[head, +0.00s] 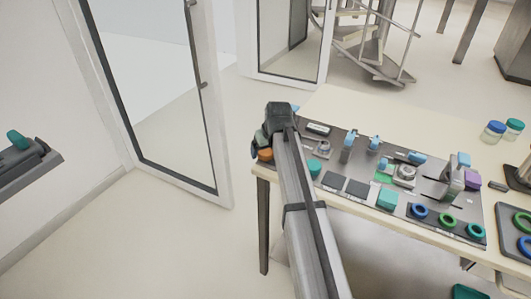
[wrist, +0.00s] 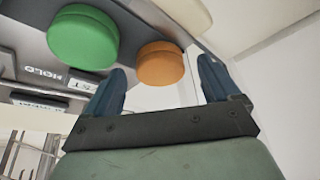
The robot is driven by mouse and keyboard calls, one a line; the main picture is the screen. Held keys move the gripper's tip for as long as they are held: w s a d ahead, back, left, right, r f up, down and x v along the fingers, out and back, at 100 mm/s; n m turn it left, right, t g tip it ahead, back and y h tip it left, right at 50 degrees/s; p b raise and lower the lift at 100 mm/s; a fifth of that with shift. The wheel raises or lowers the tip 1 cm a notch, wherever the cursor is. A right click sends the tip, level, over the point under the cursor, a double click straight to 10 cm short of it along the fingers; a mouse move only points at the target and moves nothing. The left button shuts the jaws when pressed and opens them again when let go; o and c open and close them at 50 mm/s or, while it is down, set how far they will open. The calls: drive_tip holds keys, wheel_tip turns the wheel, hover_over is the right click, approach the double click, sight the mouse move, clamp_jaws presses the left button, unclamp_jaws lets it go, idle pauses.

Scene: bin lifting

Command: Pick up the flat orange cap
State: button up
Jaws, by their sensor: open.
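The flat orange cap (wrist: 160,64) is a short round disc at the edge of the grey board, seen in the wrist view just beyond and between my fingertips. In the head view the orange cap (head: 265,154) shows at the board's left end, partly covered by my arm. My gripper (wrist: 162,88) is open, with its two blue fingers spread wide on either side of the cap's line. I see nothing between the fingers, and they appear apart from the cap. In the head view my gripper's fingers are hidden behind the arm.
A green cap (wrist: 83,36) sits beside the orange one. The grey board (head: 335,185) carries several fixtures and a teal block (head: 387,199). Rings lie on a dark tray (head: 447,224). Jars (head: 493,131) stand at the right. The table's back (head: 360,110) is clear.

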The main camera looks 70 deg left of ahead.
drive_tip(key=shift+a+f, duration=0.2)
drive_tip(key=shift+f, duration=0.3)
drive_tip(key=c, duration=1.1)
drive_tip(key=shift+c, duration=0.2)
drive_tip(key=shift+r, duration=0.1)
